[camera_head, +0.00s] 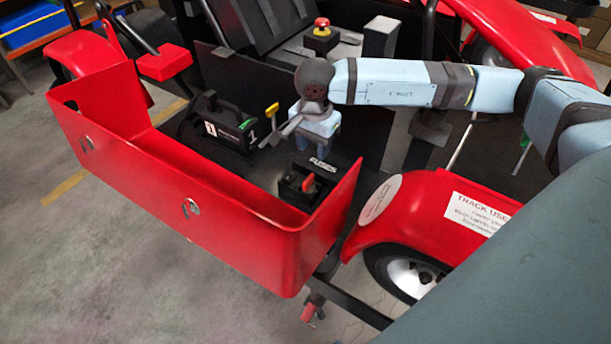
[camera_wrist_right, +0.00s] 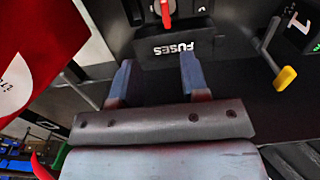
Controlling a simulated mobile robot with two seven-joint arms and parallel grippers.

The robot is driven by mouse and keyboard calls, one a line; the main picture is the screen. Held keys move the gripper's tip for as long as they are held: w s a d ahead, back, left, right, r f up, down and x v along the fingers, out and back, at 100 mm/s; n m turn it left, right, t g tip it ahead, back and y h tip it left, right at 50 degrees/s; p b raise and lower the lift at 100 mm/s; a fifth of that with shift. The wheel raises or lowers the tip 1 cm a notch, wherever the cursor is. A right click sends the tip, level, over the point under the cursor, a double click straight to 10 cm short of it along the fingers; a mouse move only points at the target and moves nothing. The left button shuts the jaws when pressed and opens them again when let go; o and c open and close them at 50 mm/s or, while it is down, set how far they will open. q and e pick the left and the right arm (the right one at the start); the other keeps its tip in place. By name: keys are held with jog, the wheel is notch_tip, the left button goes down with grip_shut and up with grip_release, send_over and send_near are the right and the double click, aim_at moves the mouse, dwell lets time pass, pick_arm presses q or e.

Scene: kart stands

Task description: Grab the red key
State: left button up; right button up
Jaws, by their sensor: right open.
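The red key (camera_head: 309,184) sits upright on a black switch box (camera_head: 292,188) at the right end of the kart's red front tray. It also shows at the top edge of the right wrist view (camera_wrist_right: 167,12), partly cut off, beyond the FUSES label (camera_wrist_right: 174,48). My right gripper (camera_head: 311,147) is open and empty. In the head view it hangs above and behind the key, apart from it. In the wrist view its two blue fingers (camera_wrist_right: 156,62) are spread and point toward the FUSES box. My left gripper is not in view.
A red panel (camera_head: 190,205) walls the front. A black box marked 1 (camera_head: 222,128) and a yellow-tipped lever (camera_head: 272,109) stand left of the gripper. A red fender (camera_head: 425,210) lies right. A red emergency button (camera_head: 321,25) is farther back.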

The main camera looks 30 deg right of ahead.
send_over(310, 177)
notch_tip(310, 177, down, 5)
jog(key=shift+s+f+p, duration=0.2)
jog(key=shift+f+p, duration=0.25)
jog(key=shift+f, duration=0.5)
jog(key=f, duration=0.3)
jog(key=f+p, duration=0.1)
jog(key=shift+w+f, duration=0.25)
jog(key=shift+f, duration=0.15)
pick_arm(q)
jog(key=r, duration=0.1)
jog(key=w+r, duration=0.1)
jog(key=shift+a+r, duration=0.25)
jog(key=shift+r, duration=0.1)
pick_arm(e)
grip_shut()
